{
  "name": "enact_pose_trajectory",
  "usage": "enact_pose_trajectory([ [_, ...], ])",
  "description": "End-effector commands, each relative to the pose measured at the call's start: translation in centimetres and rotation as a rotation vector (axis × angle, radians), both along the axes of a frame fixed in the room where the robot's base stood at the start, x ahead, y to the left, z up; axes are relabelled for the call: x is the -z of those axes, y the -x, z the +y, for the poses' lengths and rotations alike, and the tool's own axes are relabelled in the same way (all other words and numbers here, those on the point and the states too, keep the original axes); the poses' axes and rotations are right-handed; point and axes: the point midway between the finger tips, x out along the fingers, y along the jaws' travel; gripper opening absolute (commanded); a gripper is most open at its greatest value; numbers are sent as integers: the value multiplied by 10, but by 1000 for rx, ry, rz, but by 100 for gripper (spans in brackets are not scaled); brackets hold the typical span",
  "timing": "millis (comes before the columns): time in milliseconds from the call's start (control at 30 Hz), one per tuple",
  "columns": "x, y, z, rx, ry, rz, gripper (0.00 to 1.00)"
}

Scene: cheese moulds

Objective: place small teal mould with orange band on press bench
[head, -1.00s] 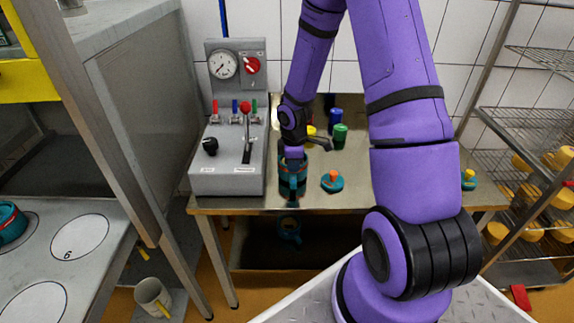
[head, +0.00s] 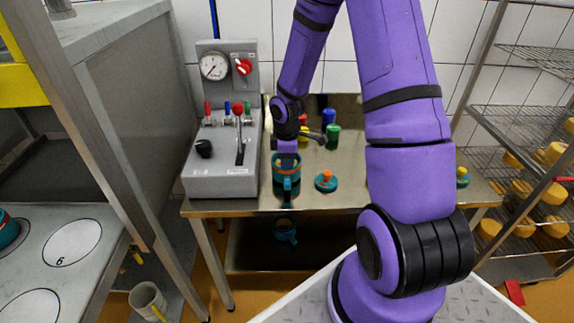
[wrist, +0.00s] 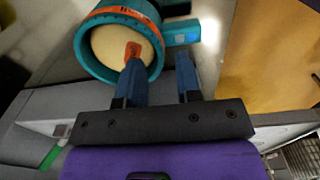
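The small teal mould with an orange band (head: 287,172) stands on the press bench (head: 350,203), near its front edge and right of the grey control box. Its handle points toward the front. In the wrist view the mould (wrist: 92,63) shows a pale filling with an orange mark inside, and its handle (wrist: 182,32) sticks out to the right. My gripper (wrist: 158,62) is open, its two blue fingers apart. The left finger overlaps the mould's near rim; the right finger is beside it, below the handle. I cannot tell whether either finger touches the mould.
The control box (head: 222,180) with gauge and levers stands close left. A teal disc with an orange knob (head: 326,183) lies to the right. Blue and green cylinders (head: 331,128) stand behind. A cheese rack (head: 520,180) is at the far right.

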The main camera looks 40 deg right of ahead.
Motion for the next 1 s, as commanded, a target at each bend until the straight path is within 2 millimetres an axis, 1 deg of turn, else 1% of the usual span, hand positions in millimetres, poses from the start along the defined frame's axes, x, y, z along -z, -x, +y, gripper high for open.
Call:
enact_pose_trajectory([
  [33, -10, 0, -1, 2, 1, -4, 32],
  [200, -43, 0, -1, 1, 3, -4, 32],
  [400, -77, 1, 0, 2, 2, -3, 32],
  [500, -89, 1, 0, -1, 2, -2, 32],
  [667, -99, 2, 1, 3, 4, -2, 32],
  [767, -112, 4, 4, 22, 17, -10, 32],
  [867, -135, 11, 10, 75, 45, -31, 32],
  [1000, -178, 28, 24, 185, 85, -78, 32],
])
